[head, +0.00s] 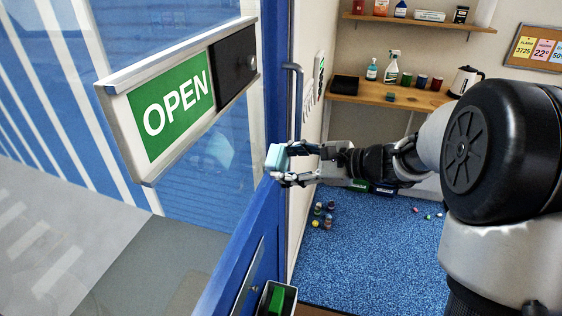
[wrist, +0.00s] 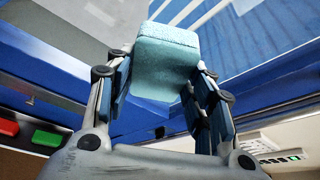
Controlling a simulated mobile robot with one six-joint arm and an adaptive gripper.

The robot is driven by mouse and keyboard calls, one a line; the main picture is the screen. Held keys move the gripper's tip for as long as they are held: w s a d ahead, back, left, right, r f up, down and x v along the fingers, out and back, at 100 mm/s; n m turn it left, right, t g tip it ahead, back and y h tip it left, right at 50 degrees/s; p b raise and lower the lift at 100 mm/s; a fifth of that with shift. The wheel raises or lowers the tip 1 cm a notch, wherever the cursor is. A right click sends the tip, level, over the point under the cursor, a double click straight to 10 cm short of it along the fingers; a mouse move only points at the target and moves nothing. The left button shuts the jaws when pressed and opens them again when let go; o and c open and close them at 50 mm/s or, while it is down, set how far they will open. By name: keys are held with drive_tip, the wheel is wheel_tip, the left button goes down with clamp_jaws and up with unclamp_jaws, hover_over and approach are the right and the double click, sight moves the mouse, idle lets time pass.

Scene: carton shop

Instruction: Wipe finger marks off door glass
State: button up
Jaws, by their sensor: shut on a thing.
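The glass door (head: 205,130) stands at the left in a blue frame, with a street showing through it. An OPEN sign (head: 176,108) with a dark slider hangs on the glass. My gripper (head: 277,163) is shut on a light blue sponge-like block (wrist: 166,60), which also shows in the head view at the gripper's tip. The block is close to the door's blue frame edge (head: 240,245); I cannot tell whether it touches.
A vertical door handle (head: 295,100) stands just beyond my gripper. A wooden shelf (head: 385,95) with a spray bottle (head: 392,68), tins and a kettle (head: 465,80) is at the back. Small items (head: 324,215) lie on the blue carpet.

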idle(0.3)
drive_tip(key=shift+s+d, duration=0.3)
drive_tip(key=shift+d, duration=0.45)
drive_tip(key=shift+s+d, duration=0.25)
drive_tip(key=shift+d, duration=0.45)
